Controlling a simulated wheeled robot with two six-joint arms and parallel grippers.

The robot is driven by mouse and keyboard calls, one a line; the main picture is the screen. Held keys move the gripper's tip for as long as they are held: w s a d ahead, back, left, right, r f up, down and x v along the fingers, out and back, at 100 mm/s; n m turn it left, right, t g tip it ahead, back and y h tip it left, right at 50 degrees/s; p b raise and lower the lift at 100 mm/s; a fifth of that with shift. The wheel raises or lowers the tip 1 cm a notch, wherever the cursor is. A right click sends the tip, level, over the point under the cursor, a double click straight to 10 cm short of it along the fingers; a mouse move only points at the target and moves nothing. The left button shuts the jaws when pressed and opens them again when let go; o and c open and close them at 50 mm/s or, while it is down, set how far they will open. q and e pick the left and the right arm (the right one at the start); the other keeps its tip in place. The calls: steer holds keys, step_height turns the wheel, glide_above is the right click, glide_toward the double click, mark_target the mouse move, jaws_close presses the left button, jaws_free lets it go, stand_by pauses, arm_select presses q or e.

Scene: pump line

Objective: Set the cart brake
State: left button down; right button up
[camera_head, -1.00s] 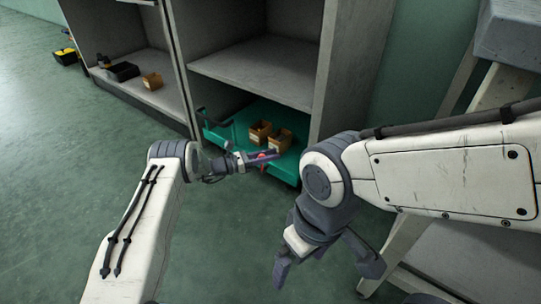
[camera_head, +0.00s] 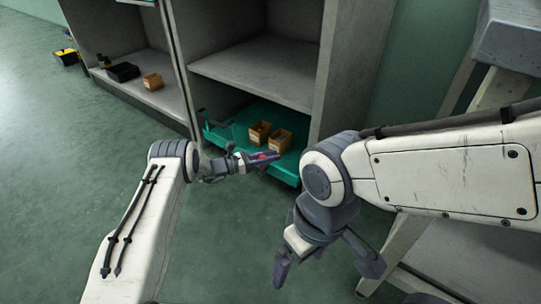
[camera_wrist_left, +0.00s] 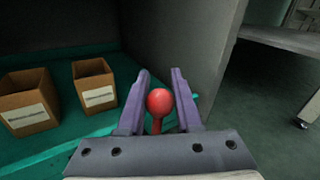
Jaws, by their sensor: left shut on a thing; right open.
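A teal cart (camera_head: 284,171) stands in the lower bay of the grey shelving, with its front edge toward me. A red ball knob on a short red stem, the brake lever (camera_wrist_left: 159,102), shows at the cart's front edge in the left wrist view. My left gripper (camera_head: 268,157) is at this edge, its purple fingers on both sides of the knob and shut on it. The lever's base is hidden behind the gripper. My right gripper (camera_head: 326,268) is open and empty, hanging above the floor at the lower right.
Two open brown boxes (camera_head: 259,133) stand on the cart, left of my left gripper in the wrist view. A grey upright panel (camera_head: 338,75) rises right of the cart. A bench (camera_head: 520,40) stands at the right.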

arm_select(q)
steer(key=shift+s+d+f+m+y+p, duration=0.4)
steer(key=shift+d+m+y+p, duration=0.3)
steer(key=shift+p, duration=0.7)
steer(key=shift+s+d+f+m+y+p, duration=0.4)
steer(key=shift+m+y+p, duration=0.4)
steer(key=shift+p, duration=0.6)
steer(key=shift+s+d+f+m+y+p, duration=0.45)
steer(key=shift+m+p, duration=0.45)
steer(key=shift+p, duration=0.5)
steer(key=shift+d, duration=0.1)
steer(key=c, duration=0.6)
jaws_free()
steer(key=shift+w, duration=0.1)
steer(key=shift+r, duration=0.1)
